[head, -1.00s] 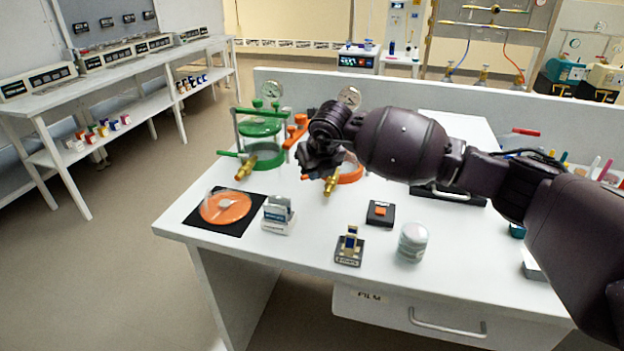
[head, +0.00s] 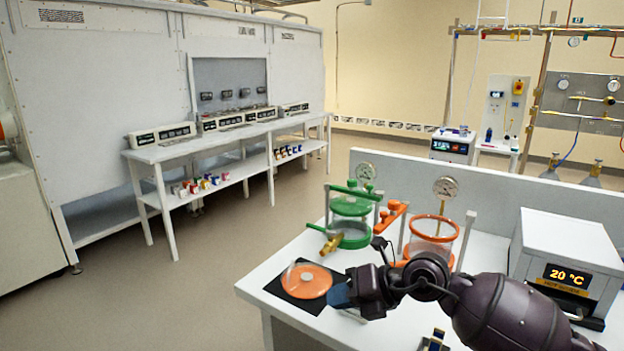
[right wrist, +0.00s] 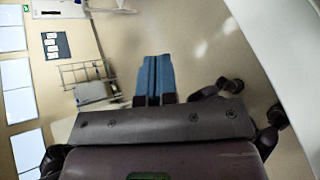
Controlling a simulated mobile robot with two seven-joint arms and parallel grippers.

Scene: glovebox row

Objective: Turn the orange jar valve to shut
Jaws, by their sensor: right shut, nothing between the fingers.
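The orange jar (head: 432,243) is a clear vessel with an orange rim, on the white table in the head view. A dial gauge (head: 446,187) stands above it. Its lower front is hidden behind my right arm, and I cannot see its valve. My right gripper (head: 340,295) is in front of and left of the jar, beside the orange disc. Its blue fingers are shut together and empty; they also show in the right wrist view (right wrist: 153,80), pointing toward the room, with no jar or valve there. My left gripper is not in view.
A green jar (head: 351,234) with a brass valve (head: 330,243) stands left of the orange jar. An orange disc (head: 306,281) lies on a black mat (head: 326,301) near the table's left edge. A heater box (head: 569,262) reading 20 °C stands right. A low panel (head: 490,190) backs the table.

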